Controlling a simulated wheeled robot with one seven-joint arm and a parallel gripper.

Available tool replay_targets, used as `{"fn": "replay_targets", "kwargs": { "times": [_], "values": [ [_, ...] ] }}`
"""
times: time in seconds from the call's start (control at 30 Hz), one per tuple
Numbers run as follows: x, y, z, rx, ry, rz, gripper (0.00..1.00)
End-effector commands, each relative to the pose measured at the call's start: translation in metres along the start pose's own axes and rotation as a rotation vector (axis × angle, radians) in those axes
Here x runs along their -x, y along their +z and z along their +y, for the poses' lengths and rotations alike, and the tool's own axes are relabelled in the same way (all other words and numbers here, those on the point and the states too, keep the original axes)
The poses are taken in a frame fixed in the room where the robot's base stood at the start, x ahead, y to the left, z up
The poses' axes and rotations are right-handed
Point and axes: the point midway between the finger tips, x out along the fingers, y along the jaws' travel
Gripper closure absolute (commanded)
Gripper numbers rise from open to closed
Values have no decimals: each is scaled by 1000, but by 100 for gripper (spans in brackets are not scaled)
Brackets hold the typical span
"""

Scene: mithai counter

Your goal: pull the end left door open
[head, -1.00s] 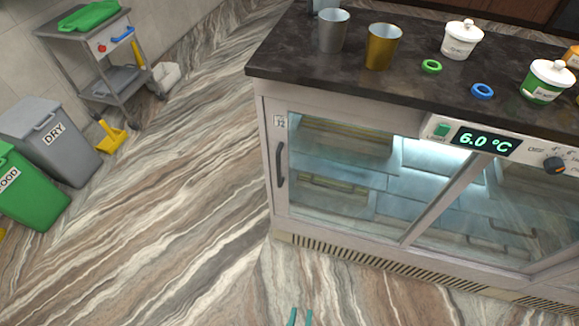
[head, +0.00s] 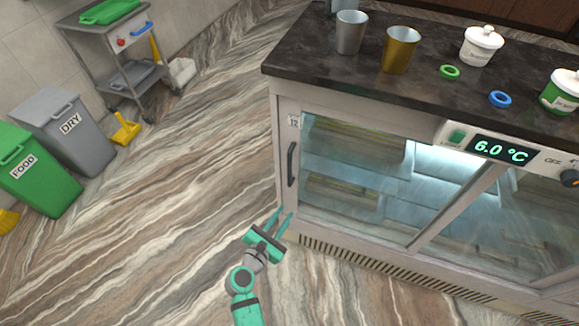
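The end left door (head: 355,178) of the chilled counter is a glass panel in a pale frame. It looks shut. Its dark upright handle (head: 292,164) is on the door's left side, below a small label. My teal gripper (head: 280,217) is in front of the counter's lower left corner, below the handle in the picture. Its two fingers are apart, pointing up toward the counter, with nothing seen between them. It appears clear of the handle. Inside, behind the glass, shelves show dimly.
The dark countertop (head: 420,95) holds a silver cup (head: 350,33), a gold cup (head: 399,52), a green ring (head: 450,72), a blue ring (head: 500,99) and lidded jars. Bins (head: 70,130) and a trolley (head: 112,45) stand at left.

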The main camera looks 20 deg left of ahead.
Motion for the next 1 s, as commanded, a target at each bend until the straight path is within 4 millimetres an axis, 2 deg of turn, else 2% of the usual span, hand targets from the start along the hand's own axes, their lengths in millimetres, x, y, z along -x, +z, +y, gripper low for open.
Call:
{"fn": "replay_targets", "kwargs": {
  "times": [0.03, 0.1, 0.2, 0.3, 0.47, 0.57, 1.0],
  "values": [
    [-8, 10, 21, 76, 2, -45, 78],
    [-13, 23, 41, 179, -7, -101, 78],
    [-17, 38, 63, 285, -25, -164, 78],
    [-19, 48, 76, 347, -39, -203, 78],
    [-26, 56, 81, 377, -50, -223, 78],
    [-38, 58, 80, 376, -54, -224, 78],
    [-110, 77, 75, 373, -58, -224, 78]
  ]
}}
